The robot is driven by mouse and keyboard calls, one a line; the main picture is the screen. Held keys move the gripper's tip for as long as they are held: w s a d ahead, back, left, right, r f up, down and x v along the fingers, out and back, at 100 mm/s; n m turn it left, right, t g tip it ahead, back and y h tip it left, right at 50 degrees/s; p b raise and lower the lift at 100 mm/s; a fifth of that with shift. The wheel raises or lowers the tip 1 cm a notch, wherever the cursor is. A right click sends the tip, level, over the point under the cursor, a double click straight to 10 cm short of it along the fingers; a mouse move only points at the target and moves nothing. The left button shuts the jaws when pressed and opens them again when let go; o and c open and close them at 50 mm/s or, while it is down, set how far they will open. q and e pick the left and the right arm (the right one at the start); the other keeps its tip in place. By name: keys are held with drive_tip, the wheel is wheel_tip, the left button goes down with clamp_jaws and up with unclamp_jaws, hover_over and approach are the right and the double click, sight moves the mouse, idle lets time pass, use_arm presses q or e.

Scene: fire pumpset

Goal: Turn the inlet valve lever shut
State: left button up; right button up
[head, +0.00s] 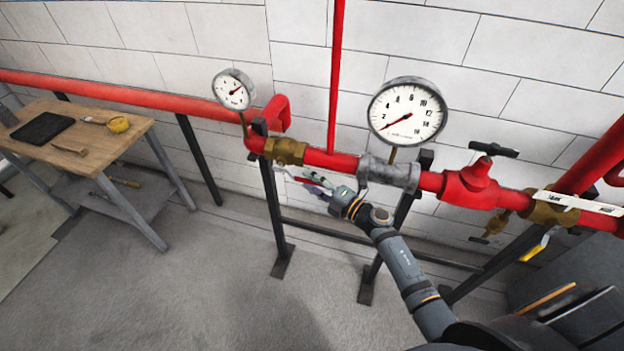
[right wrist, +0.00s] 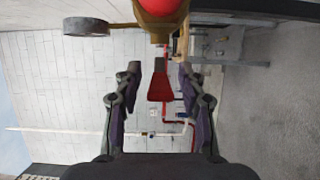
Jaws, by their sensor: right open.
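The brass valve (head: 286,151) sits on the red pipe left of centre in the head view, and its brass body (right wrist: 158,24) shows at the top of the right wrist view. A red lever (right wrist: 160,84) extends from it between my fingers; a bit of red (head: 307,181) shows by the fingers in the head view. My right gripper (head: 320,186) is below the pipe. In the right wrist view it (right wrist: 160,72) is open, with one finger on each side of the lever and visible gaps. My left gripper is not in view.
A small gauge (head: 233,90) and a large gauge (head: 407,111) stand above the pipe. Black supports (head: 275,215) flank my right gripper. A red valve with a black handle (head: 470,185) and a yellow lever (head: 535,247) are at right. A workbench (head: 90,150) stands left.

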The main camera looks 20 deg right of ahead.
clamp_jaws()
idle(0.3)
